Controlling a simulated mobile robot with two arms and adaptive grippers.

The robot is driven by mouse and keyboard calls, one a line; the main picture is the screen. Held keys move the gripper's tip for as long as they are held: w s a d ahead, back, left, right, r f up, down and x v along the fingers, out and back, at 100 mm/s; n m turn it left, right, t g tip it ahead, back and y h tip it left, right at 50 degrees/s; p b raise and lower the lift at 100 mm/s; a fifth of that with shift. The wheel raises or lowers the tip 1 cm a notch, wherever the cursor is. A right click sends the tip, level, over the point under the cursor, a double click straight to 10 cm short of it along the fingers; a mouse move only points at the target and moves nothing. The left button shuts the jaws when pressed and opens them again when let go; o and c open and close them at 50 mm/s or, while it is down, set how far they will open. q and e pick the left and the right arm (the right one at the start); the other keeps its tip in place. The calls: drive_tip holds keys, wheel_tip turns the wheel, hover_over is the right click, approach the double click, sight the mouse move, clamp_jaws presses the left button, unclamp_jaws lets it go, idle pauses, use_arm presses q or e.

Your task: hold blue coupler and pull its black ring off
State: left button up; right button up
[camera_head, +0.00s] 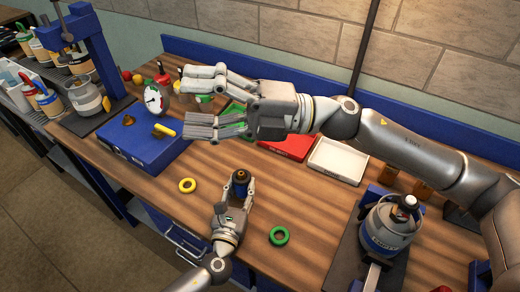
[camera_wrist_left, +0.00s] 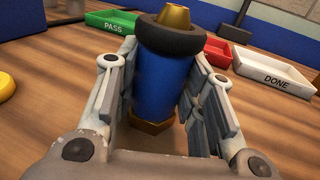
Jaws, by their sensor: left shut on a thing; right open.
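The blue coupler (camera_wrist_left: 153,88) stands upright between the fingers of my left gripper (camera_head: 238,186), which is shut on it. The coupler has a brass tip and a brass hex base. The black ring (camera_wrist_left: 170,37) sits around its upper part, above my fingers, just below the brass tip. In the head view the ring (camera_head: 240,175) is small and dark at the coupler's top. My right gripper (camera_head: 190,98) is open and empty, its fingers spread, above and beyond the coupler, over the blue case's side of the table.
A yellow ring (camera_head: 187,186) and a green ring (camera_head: 279,236) lie on the wooden table. A blue case (camera_head: 130,152), a red tray (camera_head: 288,148), a white DONE tray (camera_head: 338,160) and a green PASS tray (camera_wrist_left: 112,17) stand behind. A gas canister (camera_head: 388,232) stands at right.

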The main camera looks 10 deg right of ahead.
drive_tip(key=s+a+f+n+g+h, duration=0.1)
drive_tip(key=s+f+n+g+h, duration=0.25)
drive_tip(key=f+n, duration=0.3)
drive_tip(key=n+t+h, duration=0.4)
drive_tip(key=t+h, duration=0.2)
drive_tip(key=h, duration=0.7)
approach(244, 175)
drive_tip(key=x, duration=0.9)
drive_tip(key=shift+a, duration=0.1)
